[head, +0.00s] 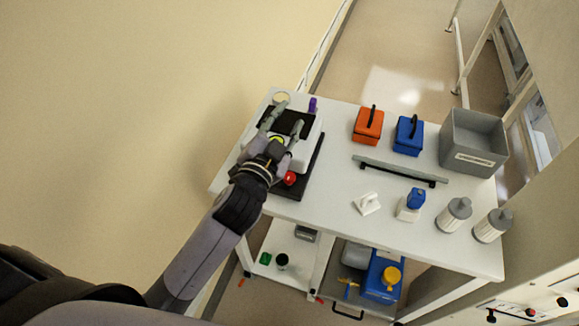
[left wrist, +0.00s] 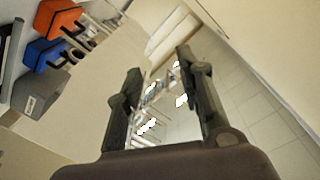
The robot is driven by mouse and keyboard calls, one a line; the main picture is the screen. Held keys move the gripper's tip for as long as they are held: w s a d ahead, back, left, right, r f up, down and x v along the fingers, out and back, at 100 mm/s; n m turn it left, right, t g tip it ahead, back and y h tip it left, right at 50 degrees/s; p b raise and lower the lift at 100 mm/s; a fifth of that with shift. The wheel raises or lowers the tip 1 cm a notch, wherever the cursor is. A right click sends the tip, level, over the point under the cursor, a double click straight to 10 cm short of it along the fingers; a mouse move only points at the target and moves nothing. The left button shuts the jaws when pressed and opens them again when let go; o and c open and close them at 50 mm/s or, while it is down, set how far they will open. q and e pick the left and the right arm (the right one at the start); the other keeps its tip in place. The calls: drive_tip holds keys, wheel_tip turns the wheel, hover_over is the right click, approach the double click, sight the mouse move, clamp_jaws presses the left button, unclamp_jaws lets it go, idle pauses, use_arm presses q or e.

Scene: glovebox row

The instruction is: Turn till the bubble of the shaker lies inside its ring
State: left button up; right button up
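The shaker (head: 311,132), white with a black top plate, stands on a dark mat or base at the left end of the white table. A small yellow-green round spot (head: 277,139) shows beside my wrist on the shaker side; it may be its level, but bubble and ring are too small to make out. A red knob (head: 290,178) sits at the shaker's near side. My left gripper (head: 282,124) is over the shaker, fingers spread, and hides part of it. The left wrist view also shows the fingers (left wrist: 160,95) apart with nothing between them. My right gripper is not in view.
An orange case (head: 368,126), a blue case (head: 408,136), a grey bin (head: 473,142), a grey bar (head: 400,173) and two lidded bottles (head: 454,216) stand farther right on the table (head: 330,225). A small purple item (head: 313,104) is beside the shaker. A wall is at left.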

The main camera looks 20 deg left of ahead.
use_arm(q)
drive_tip(key=d+r+m+t+h, duration=0.3)
drive_tip(key=d+r+m+h, duration=0.6)
drive_tip(key=r, duration=0.5)
drive_tip(key=s+d+r+m+g+h, duration=0.35)
drive_tip(key=d+m+g+h, duration=0.65)
drive_tip(key=m, duration=0.5)
drive_tip(key=s+d+f+m+g, duration=0.4)
drive_tip(key=d+f+m+g, duration=0.1)
drive_tip(key=m+g, duration=0.45)
drive_tip(key=m+g+y, duration=0.1)
drive_tip(key=m+y, duration=0.3)
drive_tip(key=y, duration=1.6)
approach(289, 175)
wheel_tip(289, 175, down, 9)
drive_tip(key=p, duration=0.4)
drive_tip(key=shift+w+d+r, duration=0.1)
drive_tip(key=shift+d+r, duration=0.05)
drive_tip(key=shift+r, duration=0.05)
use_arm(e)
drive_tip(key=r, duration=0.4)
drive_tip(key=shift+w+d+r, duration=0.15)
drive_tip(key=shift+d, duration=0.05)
